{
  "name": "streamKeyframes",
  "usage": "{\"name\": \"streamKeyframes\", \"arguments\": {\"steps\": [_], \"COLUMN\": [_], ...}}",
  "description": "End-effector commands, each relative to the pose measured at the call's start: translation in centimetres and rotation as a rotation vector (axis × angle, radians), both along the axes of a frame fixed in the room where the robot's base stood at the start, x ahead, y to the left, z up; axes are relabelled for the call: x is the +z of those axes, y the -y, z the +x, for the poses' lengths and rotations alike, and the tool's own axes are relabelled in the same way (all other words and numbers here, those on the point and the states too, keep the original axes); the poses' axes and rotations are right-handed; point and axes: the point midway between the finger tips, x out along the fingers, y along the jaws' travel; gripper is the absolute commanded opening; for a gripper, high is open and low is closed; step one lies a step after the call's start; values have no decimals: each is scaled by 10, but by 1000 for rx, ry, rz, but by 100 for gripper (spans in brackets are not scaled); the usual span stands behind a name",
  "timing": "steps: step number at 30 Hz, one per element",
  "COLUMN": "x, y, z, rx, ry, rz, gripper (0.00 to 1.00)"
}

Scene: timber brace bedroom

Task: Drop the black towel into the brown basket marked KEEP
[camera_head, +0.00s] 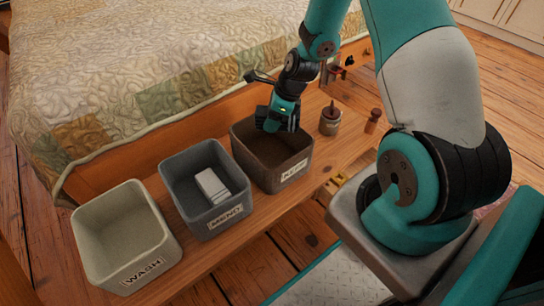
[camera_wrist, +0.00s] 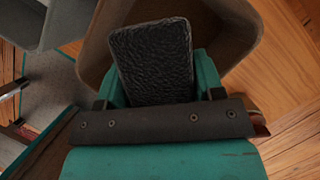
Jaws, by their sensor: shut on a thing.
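The brown basket (camera_head: 283,170) marked KEEP stands at the right end of a row of three on a wooden bench. In the wrist view my gripper (camera_wrist: 155,85) is shut on the black towel (camera_wrist: 152,58), a dark textured folded block between teal fingers. The brown basket's wall (camera_wrist: 235,25) shows behind and around the towel in that view. In the head view the towel is hidden or blends into the dark gripper; I cannot tell its exact height relative to the rim.
A grey basket (camera_head: 178,205) marked MEND holds a white folded cloth (camera_head: 212,185). A pale basket (camera_head: 98,250) marked WASH is empty. A small jar (camera_head: 330,122) and a wooden peg-like item (camera_head: 373,120) stand right of the brown basket. A quilted bed (camera_head: 130,70) is behind.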

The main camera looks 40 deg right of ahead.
Motion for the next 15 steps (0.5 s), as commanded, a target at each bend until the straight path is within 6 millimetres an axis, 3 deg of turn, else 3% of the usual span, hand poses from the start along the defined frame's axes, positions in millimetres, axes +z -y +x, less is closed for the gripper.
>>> {"name": "streamKeyframes", "arguments": {"steps": [5, 6, 9, 15], "x": [1, 1, 1, 1], "y": [0, 0, 0, 0], "z": [0, 0, 0, 0], "rx": [0, 0, 0, 0], "ry": [0, 0, 0, 0], "rz": [0, 0, 0, 0], "gripper": [35, 66, 89, 91]}}
